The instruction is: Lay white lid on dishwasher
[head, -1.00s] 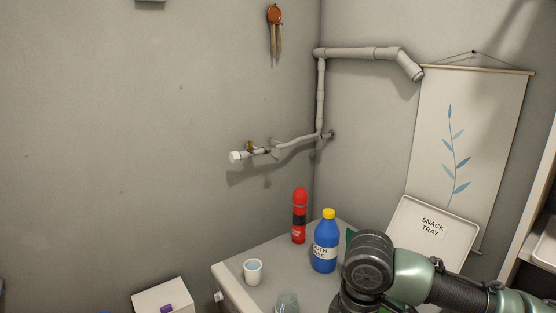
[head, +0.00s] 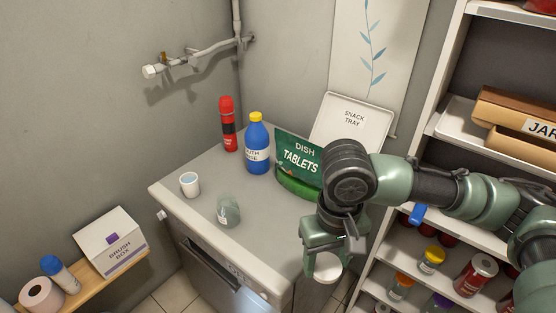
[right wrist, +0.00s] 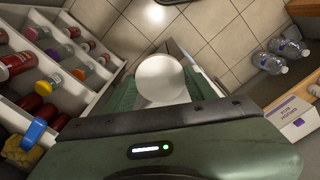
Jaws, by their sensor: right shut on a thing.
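The white lid (head: 328,268) is a small round disc held between the fingers of my right gripper (head: 322,262), which is shut on it. The lid also shows face-on in the right wrist view (right wrist: 160,78). In the head view the gripper hangs at the front right edge of the dishwasher (head: 262,238), and the lid appears just beyond that edge, off the top. The dishwasher has a pale top and a dark front door panel. My left gripper is not in view.
On the dishwasher top stand a white cup (head: 190,185), a glass jar (head: 228,211), a blue bottle (head: 257,148), a red can (head: 228,125), a green tablets bag (head: 297,152) and a snack tray (head: 352,122). The front middle is bare. Shelves (head: 455,265) stand at right.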

